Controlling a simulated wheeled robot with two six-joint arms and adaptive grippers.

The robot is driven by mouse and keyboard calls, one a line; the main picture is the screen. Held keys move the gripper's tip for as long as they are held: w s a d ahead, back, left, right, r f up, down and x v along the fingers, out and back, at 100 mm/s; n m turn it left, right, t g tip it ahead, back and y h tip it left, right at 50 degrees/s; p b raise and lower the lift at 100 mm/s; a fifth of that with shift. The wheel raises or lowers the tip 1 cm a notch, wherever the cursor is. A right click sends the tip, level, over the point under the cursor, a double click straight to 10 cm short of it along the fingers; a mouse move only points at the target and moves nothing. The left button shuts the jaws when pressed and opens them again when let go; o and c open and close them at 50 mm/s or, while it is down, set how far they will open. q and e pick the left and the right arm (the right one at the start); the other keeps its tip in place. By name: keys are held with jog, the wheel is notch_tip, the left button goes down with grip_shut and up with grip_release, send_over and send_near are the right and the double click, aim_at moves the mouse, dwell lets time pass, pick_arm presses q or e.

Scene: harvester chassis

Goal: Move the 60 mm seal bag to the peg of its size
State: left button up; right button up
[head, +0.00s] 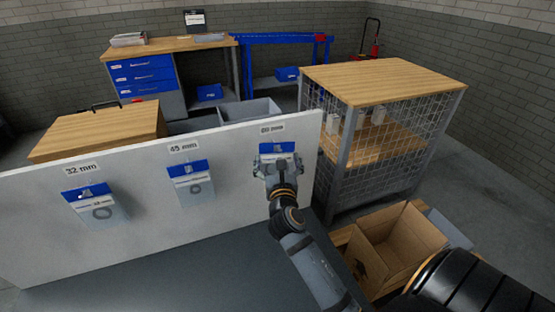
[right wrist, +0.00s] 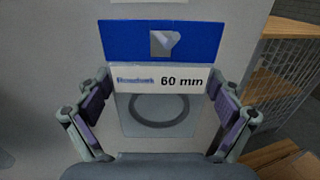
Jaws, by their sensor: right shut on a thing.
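The 60 mm seal bag (right wrist: 161,81) has a blue header, a white "60 mm" label and a clear pouch with a dark ring. In the head view its blue header (head: 270,148) is at the board's right end, just below the 60 mm sign (head: 271,128). My right gripper (head: 280,168) is shut on the bag; in the right wrist view its fingers (right wrist: 160,108) grip the pouch from both sides. A pale shape shows in the header's hole; I cannot tell whether the peg passes through it. My left gripper is not in view.
The white board (head: 230,205) also carries a bag (head: 190,181) under the 45 mm sign and a bag (head: 97,205) under the 32 mm sign. A mesh-sided cabinet (head: 385,80) stands right of the board. An open cardboard box (head: 395,245) is at lower right.

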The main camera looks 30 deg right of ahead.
aim_at(276, 122)
jog(key=shift+w+f, duration=0.1)
jog(key=o, duration=0.7)
notch_tip(276, 122, up, 10)
jog(key=shift+r, duration=0.1)
dwell(0.4)
